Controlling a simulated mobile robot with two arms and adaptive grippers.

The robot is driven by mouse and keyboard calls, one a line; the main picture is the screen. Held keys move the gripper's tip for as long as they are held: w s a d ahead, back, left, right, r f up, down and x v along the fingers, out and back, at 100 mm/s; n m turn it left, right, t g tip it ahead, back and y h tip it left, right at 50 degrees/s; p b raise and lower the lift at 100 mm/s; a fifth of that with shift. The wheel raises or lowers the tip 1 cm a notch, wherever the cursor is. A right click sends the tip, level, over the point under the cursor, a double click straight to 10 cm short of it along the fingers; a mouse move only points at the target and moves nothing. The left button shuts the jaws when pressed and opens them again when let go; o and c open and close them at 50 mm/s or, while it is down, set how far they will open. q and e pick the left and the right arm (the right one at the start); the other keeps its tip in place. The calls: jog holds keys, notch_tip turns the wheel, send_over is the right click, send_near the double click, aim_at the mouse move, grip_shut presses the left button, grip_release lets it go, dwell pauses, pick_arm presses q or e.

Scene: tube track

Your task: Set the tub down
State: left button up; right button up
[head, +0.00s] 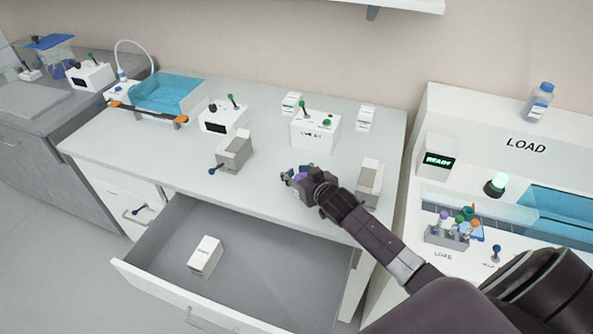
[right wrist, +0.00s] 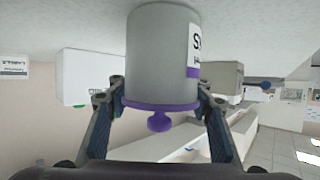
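The tub (right wrist: 160,60) is a grey cylinder with a purple rim and knob and a partly visible label. The right wrist view shows it upside down, its base towards the pale counter surface at the top. My right gripper (right wrist: 160,92) has one finger on each side of it, close against it near the purple rim. In the head view my right gripper (head: 294,176) is over the counter (head: 262,140), and only a bit of purple (head: 301,177) shows there. I cannot tell whether the base touches the counter. My left gripper is not in view.
An open drawer (head: 270,249) with a white box (head: 205,256) lies below the counter front. A grey-topped block (head: 369,183) stands right of the gripper, another (head: 234,151) to the left. A white control box (head: 316,129) stands behind. Counter between them is clear.

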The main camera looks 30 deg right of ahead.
jog(key=o, duration=0.4)
jog(key=shift+r, duration=0.2)
jog(key=v, duration=1.2)
jog(key=shift+s+f, duration=0.1)
jog(key=shift+f, duration=0.05)
